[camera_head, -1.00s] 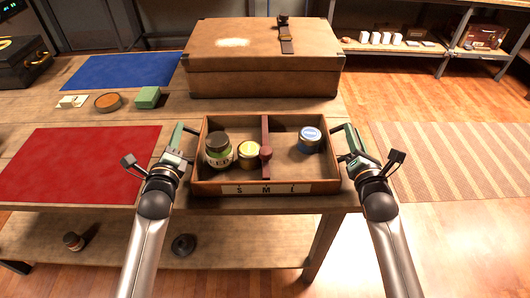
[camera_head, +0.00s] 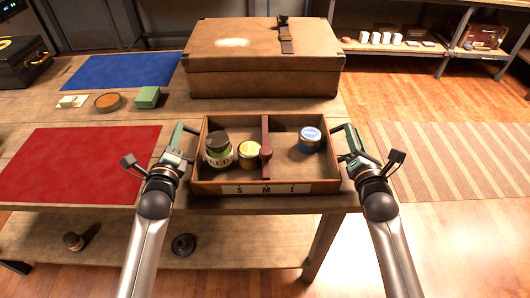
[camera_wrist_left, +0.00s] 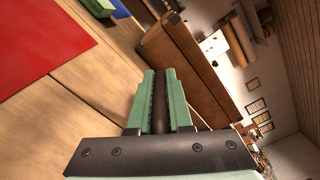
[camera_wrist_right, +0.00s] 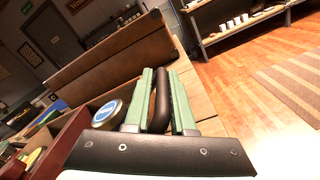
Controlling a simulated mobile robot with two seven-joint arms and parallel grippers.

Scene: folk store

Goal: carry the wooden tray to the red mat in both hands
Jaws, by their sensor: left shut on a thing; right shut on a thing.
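The wooden tray (camera_head: 285,187) is at the front right of the table, with a dark red divider (camera_head: 266,138) across it. It holds a dark-lidded jar (camera_head: 218,152), a yellow-topped jar (camera_head: 249,152) and a blue-lidded tin (camera_head: 310,140). My left gripper (camera_head: 191,130) is shut on the tray's left handle, a dark bar in the left wrist view (camera_wrist_left: 159,103). My right gripper (camera_head: 338,129) is shut on the right handle (camera_wrist_right: 160,101). The red mat (camera_head: 80,165) lies bare to the left. I cannot tell if the tray touches the table.
A large brown case (camera_head: 262,65) stands behind the tray. A blue mat (camera_head: 123,71), a round orange-brown dish (camera_head: 108,101) and a green box (camera_head: 148,97) lie behind the red mat. The table's right edge is close to the tray.

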